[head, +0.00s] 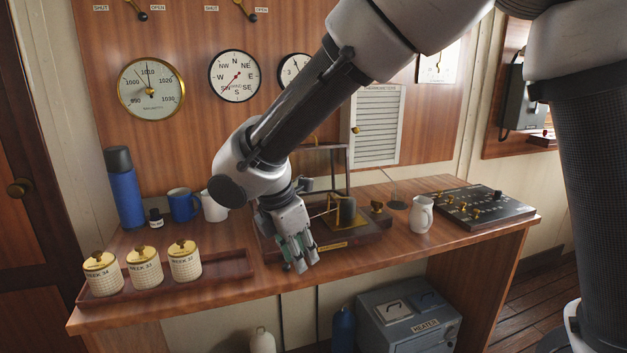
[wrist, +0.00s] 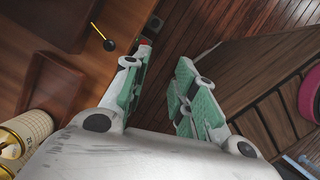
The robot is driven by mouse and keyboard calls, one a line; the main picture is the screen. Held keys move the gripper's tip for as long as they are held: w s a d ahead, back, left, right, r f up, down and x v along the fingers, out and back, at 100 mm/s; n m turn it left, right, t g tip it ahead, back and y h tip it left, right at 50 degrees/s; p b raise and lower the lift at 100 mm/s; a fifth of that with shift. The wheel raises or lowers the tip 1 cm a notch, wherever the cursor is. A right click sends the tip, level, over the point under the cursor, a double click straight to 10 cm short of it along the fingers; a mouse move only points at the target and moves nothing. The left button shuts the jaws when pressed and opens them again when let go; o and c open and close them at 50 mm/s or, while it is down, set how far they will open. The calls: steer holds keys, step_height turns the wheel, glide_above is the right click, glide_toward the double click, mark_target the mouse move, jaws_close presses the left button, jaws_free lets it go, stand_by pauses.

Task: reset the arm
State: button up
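My arm reaches down from the upper right in the head view. My gripper (head: 299,262) hangs near the front edge of the wooden counter (head: 220,286), in front of a brass instrument on a wooden base (head: 345,240). In the wrist view my gripper (wrist: 158,85) shows its two green-padded fingers apart. Nothing is between them; the floor shows through the gap.
Three cream jars with brass lids (head: 143,268) stand in a wooden tray (head: 225,267) at left. A blue flask (head: 123,190), blue mug (head: 183,204) and white mug (head: 213,207) stand behind. A white jug (head: 421,214) and control panel (head: 474,206) are at right.

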steer(key=s+d+r+m+y, duration=0.1)
steer(key=s+d+r+m, duration=0.2)
steer(key=d+m, duration=0.5)
steer(key=s+d+r+m+t, duration=0.1)
steer(key=s+d+r+m, duration=0.3)
steer(key=d, duration=1.4)
steer(key=s+d+r+m+y, duration=0.1)
steer(key=s+d+r+m, duration=0.2)
steer(key=d+m, duration=1)
steer(key=s+d, duration=0.1)
steer(key=s, duration=0.1)
steer(key=shift+s+r+t+y, duration=0.3)
steer(key=shift+r+t, duration=0.05)
steer(key=shift+t, duration=0.05)
